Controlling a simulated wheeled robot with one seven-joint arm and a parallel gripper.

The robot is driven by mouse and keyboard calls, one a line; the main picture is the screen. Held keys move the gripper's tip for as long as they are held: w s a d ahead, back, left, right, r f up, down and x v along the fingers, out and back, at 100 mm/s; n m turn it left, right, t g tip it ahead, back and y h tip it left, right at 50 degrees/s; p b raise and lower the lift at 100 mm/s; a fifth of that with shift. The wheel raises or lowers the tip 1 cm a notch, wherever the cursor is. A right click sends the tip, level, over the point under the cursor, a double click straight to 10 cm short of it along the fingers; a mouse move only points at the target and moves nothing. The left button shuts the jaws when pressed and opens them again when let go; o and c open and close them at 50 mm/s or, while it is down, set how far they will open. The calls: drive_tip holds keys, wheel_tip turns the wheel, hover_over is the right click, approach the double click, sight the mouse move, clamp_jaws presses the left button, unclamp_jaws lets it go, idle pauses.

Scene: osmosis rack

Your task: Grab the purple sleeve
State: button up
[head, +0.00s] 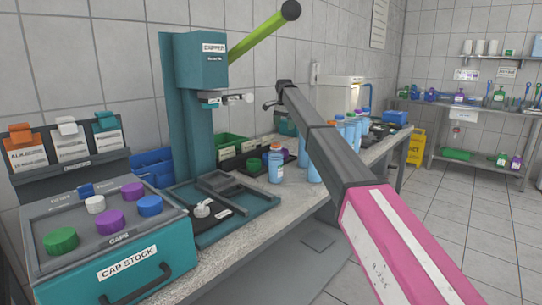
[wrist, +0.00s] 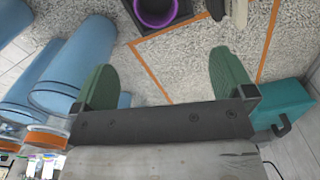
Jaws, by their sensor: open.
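In the wrist view, a round ring with a purple rim and a dark inside (wrist: 160,10) stands on the speckled counter at the top edge, partly cut off; it looks like the purple sleeve. My gripper (wrist: 161,62) is open, with its two green fingers spread wide and nothing between them. The ring lies beyond the fingertips, apart from them and roughly centred between them. In the head view I cannot make out the sleeve or my gripper; my pink and grey arm covers part of the counter.
Large blue bottles (wrist: 75,65) lie close beside the left finger in the wrist view. A teal box (wrist: 282,112) is near the right finger. A pale object (wrist: 236,10) is right of the ring. The head view shows a teal capper (head: 195,110) and cap stock box (head: 125,262).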

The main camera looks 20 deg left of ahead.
drive_tip(key=shift+m, duration=0.3)
drive_tip(key=f, duration=1.3)
drive_tip(key=shift+s+f, duration=0.35)
drive_tip(key=shift+f, duration=0.05)
drive_tip(key=c, duration=1)
